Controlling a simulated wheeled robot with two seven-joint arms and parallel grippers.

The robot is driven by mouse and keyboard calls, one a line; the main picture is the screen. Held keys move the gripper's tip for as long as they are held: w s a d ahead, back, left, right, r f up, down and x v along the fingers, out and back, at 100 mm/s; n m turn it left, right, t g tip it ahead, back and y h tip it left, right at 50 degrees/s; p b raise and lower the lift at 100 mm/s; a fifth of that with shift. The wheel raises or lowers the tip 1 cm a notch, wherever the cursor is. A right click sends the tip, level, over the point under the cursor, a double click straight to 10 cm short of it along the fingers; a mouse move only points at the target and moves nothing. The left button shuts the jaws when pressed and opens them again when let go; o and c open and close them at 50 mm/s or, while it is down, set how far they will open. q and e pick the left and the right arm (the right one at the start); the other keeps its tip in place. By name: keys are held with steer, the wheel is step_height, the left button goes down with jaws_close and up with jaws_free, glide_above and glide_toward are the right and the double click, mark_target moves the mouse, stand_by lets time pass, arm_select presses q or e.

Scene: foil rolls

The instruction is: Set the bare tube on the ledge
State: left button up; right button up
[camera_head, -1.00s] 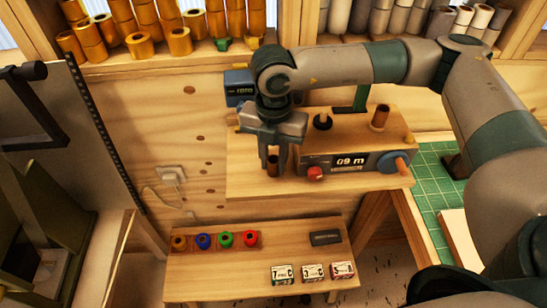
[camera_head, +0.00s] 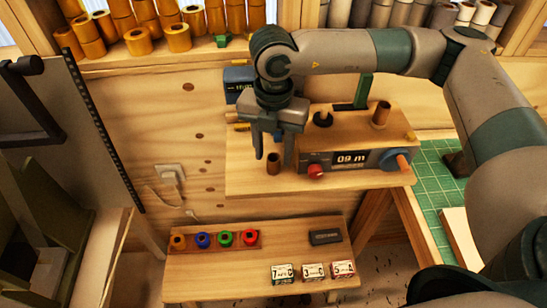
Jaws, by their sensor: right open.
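A short brown bare tube (camera_head: 273,164) stands upright on the wooden ledge (camera_head: 245,182), left of the winding machine with the "09 m" display (camera_head: 351,159). My right gripper (camera_head: 273,152) is open, pointing down, its fingers apart on either side of and slightly above the tube. I see nothing between the fingers. Another brown tube (camera_head: 381,113) stands upright on top of the machine. My left gripper is not in view.
A lower bench holds several coloured spools (camera_head: 226,239), a dark block (camera_head: 325,237) and small labelled boxes (camera_head: 313,272). Gold rolls (camera_head: 138,41) fill the shelf behind. A green mat (camera_head: 440,185) lies at right. The ledge's left part is clear.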

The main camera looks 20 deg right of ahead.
step_height(320, 180, up, 10)
steer(key=b, duration=0.3)
steer(key=shift+b, duration=0.35)
